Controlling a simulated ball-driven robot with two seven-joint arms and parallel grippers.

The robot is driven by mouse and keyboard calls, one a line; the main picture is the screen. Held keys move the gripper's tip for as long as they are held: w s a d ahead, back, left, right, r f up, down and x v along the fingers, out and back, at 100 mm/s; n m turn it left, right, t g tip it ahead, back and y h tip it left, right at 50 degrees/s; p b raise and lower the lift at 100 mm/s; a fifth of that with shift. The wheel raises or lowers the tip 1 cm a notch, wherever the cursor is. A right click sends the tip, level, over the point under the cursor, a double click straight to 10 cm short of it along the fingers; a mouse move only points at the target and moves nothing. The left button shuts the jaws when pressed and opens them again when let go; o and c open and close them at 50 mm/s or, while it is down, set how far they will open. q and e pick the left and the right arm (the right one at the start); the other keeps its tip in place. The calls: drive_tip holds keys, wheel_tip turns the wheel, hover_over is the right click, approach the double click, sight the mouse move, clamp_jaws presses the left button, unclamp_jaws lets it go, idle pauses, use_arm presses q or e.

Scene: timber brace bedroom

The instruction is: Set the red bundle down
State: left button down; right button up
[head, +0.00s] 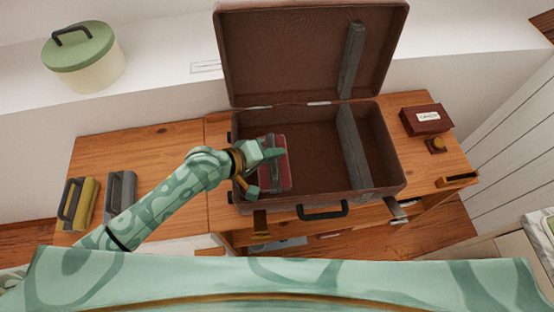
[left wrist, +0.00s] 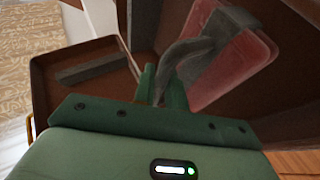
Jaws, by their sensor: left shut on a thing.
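The red bundle (head: 283,178) is a flat red block with a dark grey strap or handle. It is inside the left part of the open brown suitcase (head: 386,182); I cannot tell whether it touches the suitcase floor. My left gripper (head: 262,170) reaches over the suitcase's left side and is shut on the bundle's grey handle. In the left wrist view the red bundle (left wrist: 237,68) hangs tilted just beyond the fingers (left wrist: 160,85), with the handle between them. My right gripper is in neither view.
A grey brace (head: 352,145) runs across the suitcase, right of the bundle. The suitcase's right part looks empty. A yellow bundle (head: 78,203) and a grey one (head: 120,193) lie on the table at left. A dark red box (head: 426,120) stands at right.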

use_arm(q)
drive_tip(key=shift+w+d+f+b, duration=0.25)
drive_tip(key=shift+w+f+b, duration=0.2)
drive_tip(key=shift+w+f, duration=0.5)
wheel_tip(320, 180, down, 4)
drive_tip(key=shift+w+d+b, duration=0.1)
drive_tip(key=shift+b, duration=1)
drive_tip(key=shift+r, duration=0.1)
drive_tip(key=c, duration=1.4)
unclamp_jaws()
drive_tip(key=shift+c, duration=0.2)
drive_tip(key=shift+r, duration=0.1)
drive_tip(key=p+v, duration=0.3)
drive_tip(key=v, duration=0.9)
